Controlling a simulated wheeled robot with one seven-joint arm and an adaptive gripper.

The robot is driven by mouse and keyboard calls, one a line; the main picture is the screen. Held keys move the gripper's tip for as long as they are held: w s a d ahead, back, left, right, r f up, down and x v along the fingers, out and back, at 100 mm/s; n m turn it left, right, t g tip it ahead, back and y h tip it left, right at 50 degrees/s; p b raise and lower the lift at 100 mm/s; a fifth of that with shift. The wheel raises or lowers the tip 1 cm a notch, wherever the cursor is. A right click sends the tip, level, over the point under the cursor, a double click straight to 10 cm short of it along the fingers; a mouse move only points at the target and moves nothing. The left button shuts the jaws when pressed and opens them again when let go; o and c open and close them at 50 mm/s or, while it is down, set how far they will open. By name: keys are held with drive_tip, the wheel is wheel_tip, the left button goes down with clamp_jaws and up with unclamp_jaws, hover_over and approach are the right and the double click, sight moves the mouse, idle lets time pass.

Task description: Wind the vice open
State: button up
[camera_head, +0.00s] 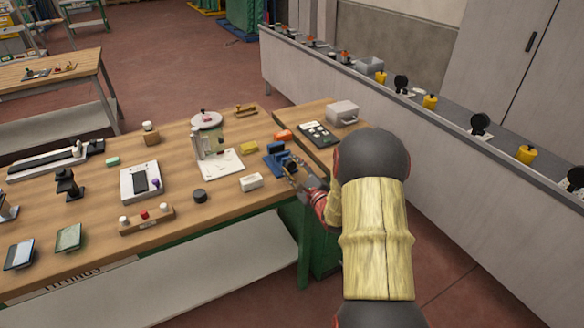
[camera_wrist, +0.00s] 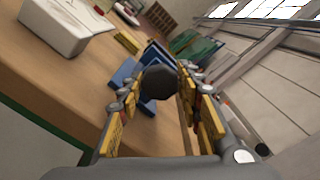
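The small blue vice (camera_head: 275,161) stands near the right end of the wooden workbench. It also shows in the wrist view (camera_wrist: 126,72), partly hidden behind a dark, many-sided knob (camera_wrist: 159,82) that faces me. My gripper (camera_head: 294,175) is at the near right side of the vice, at the bench edge. In the wrist view its two yellow-padded fingers (camera_wrist: 160,92) stand apart, one on each side of the knob. I cannot tell whether the fingertips touch the knob. The vice's jaws are too small and too hidden to tell their gap.
A white block (camera_head: 251,182) and a yellow block (camera_head: 249,148) lie close to the vice, with an orange item (camera_head: 283,135) behind it. A side table (camera_head: 318,150) adjoins on the right. A long grey counter (camera_head: 440,135) runs farther right.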

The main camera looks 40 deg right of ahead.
drive_tip(key=c, duration=0.6)
